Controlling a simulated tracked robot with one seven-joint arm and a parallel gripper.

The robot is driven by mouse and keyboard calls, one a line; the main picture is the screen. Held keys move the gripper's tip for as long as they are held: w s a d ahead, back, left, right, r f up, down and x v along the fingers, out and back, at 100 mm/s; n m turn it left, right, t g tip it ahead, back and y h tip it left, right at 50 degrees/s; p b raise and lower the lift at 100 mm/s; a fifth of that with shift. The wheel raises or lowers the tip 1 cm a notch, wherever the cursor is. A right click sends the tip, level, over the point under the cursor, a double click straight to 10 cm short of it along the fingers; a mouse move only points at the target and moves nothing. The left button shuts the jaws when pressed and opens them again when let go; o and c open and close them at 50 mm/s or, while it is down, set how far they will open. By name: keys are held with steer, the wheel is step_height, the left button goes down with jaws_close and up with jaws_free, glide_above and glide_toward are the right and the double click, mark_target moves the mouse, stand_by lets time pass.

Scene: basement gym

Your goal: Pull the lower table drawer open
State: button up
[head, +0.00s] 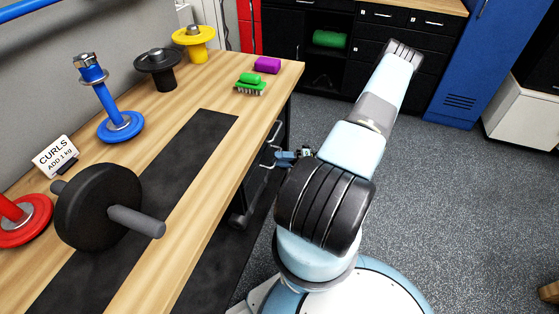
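The wooden table (217,86) fills the left side of the head view. Two pale bar handles show below its right edge, an upper one (273,133) and a lower one (258,180). The drawer fronts are seen very steeply and are mostly hidden under the tabletop, so I cannot tell how far either drawer is out. My gripper (282,157) is small and partly hidden by my arm. It is beside the table's right side, close to the handles. I cannot tell whether it touches a handle or whether its fingers are open or shut.
Black cabinets (390,53) stand behind. Grey floor (450,200) is clear on the right.

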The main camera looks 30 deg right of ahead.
jaws_close()
stand_by(0.3)
stand_by(0.3)
